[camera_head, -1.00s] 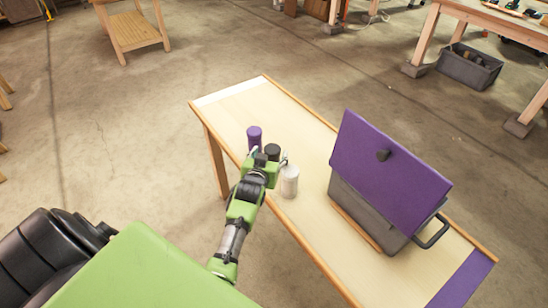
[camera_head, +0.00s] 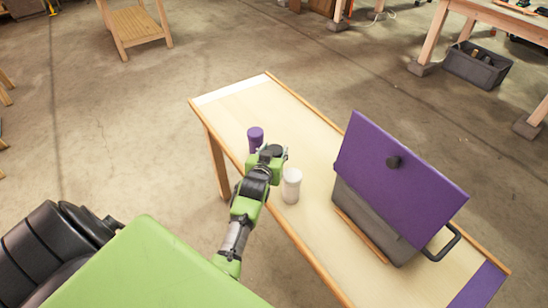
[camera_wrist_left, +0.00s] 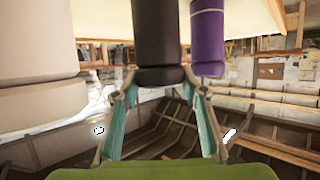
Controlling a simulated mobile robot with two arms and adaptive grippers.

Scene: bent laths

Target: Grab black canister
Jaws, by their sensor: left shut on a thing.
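The black canister (camera_head: 276,150) stands on the light wooden table, between a purple canister (camera_head: 255,137) and a white canister (camera_head: 291,187). My left gripper (camera_head: 273,154) is shut on the black canister and partly hides it in the head view. In the left wrist view, which looks upside down, the black canister (camera_wrist_left: 157,35) sits between the two fingers of the left gripper (camera_wrist_left: 158,78). The purple canister (camera_wrist_left: 208,40) is close on its right there, and the white one (camera_wrist_left: 38,50) is at the left. My right gripper is not in view.
A grey box with a raised purple lid (camera_head: 402,180) and a black handle stands on the right part of the table (camera_head: 310,140). The table's far left end is clear. A dark crate (camera_head: 476,66) lies on the floor at the back right.

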